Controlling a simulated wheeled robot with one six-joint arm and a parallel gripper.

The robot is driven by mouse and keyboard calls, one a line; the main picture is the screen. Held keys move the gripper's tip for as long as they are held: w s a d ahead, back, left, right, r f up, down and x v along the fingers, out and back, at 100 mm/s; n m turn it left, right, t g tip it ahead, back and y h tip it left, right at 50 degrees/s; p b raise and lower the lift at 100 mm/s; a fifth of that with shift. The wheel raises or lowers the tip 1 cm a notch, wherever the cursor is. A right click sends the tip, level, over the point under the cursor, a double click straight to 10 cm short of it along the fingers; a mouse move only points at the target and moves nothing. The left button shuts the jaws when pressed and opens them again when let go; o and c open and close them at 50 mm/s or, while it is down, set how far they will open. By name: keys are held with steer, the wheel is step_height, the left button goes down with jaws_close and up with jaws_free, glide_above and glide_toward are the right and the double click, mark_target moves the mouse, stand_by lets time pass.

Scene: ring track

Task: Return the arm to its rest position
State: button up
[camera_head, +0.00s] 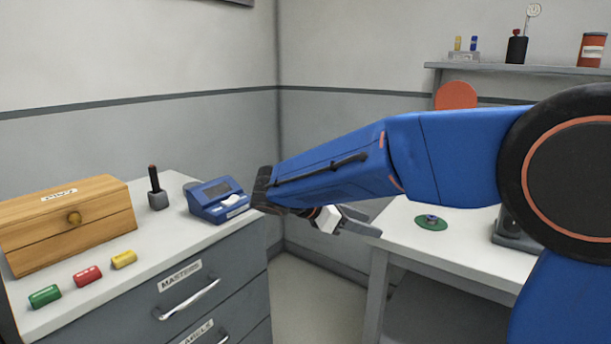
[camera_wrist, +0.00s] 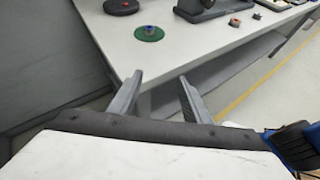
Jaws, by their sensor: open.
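My blue arm stretches across the head view from the right edge toward the middle, over the gap between two worktops. My gripper (camera_head: 352,222) is at its end, beside the corner of the right table, partly hidden behind my own wrist. In the wrist view my gripper (camera_wrist: 160,95) shows two grey fingers spread apart with nothing between them. The fingers point toward the near corner of the white table (camera_wrist: 200,52). Whether they touch it I cannot tell.
A drawer cabinet (camera_head: 225,282) stands left, bearing a wooden box (camera_head: 95,222), a blue device (camera_head: 217,200), a black-handled tool (camera_head: 156,190) and green, red and yellow pieces. A green disc (camera_head: 431,223) lies on the right table. A shelf (camera_head: 500,69) hangs behind my arm.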

steer(key=s+d+f+m+g+y, duration=0.1)
steer(key=s+d+f+m+y, duration=0.2)
steer(key=s+d, duration=0.4)
steer(key=s+d+f+m+g+y, duration=0.1)
steer(key=s+d+m+y, duration=0.2)
steer(key=s+d+m, duration=0.3)
steer(key=s+f+m+t+y, duration=0.1)
steer(key=s+f+m+y, duration=0.2)
steer(key=s+m, duration=0.3)
steer(key=s+d+f+m+t+y, duration=0.1)
steer(key=s+f+m+t+y, duration=0.1)
steer(key=s+m, duration=0.3)
steer(key=s+f, duration=0.1)
steer(key=s, duration=0.3)
steer(key=shift+s+d+f+m+y, duration=0.25)
steer(key=shift+d+f+m+y, duration=0.05)
steer(key=shift+f+m+y, duration=0.1)
